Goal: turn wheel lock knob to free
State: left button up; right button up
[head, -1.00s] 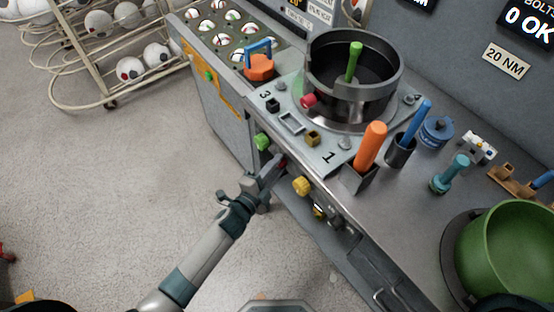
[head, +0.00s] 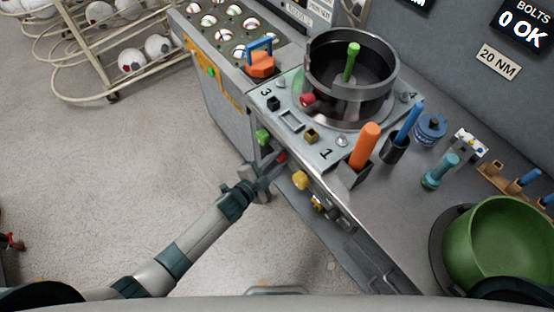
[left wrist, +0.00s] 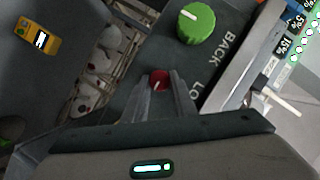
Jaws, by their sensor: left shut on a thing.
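The wheel lock knob is taken to be the small red knob (head: 282,157) on the front face of the press bench. It also shows in the left wrist view (left wrist: 159,79), beside lettering of which only "LO" is visible. My left gripper (head: 273,167) is at this knob, its fingers (left wrist: 164,98) shut on it from either side. The fingers cover part of the knob, and its exact turn is hard to read. My right gripper is out of view.
A green knob (head: 263,137) marked "BACK" in the left wrist view (left wrist: 196,22) sits close to the red one. A yellow knob (head: 300,180) is on the other side. The floor (head: 120,180) left of the bench is clear.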

pick_arm(q)
jog(key=o, duration=1)
jog(key=shift+o, duration=0.2)
jog(key=shift+s, duration=0.1)
jog(key=b+v, duration=0.3)
jog(key=v, duration=1.4)
jog(key=shift+b, duration=0.4)
jog(key=shift+a, duration=0.1)
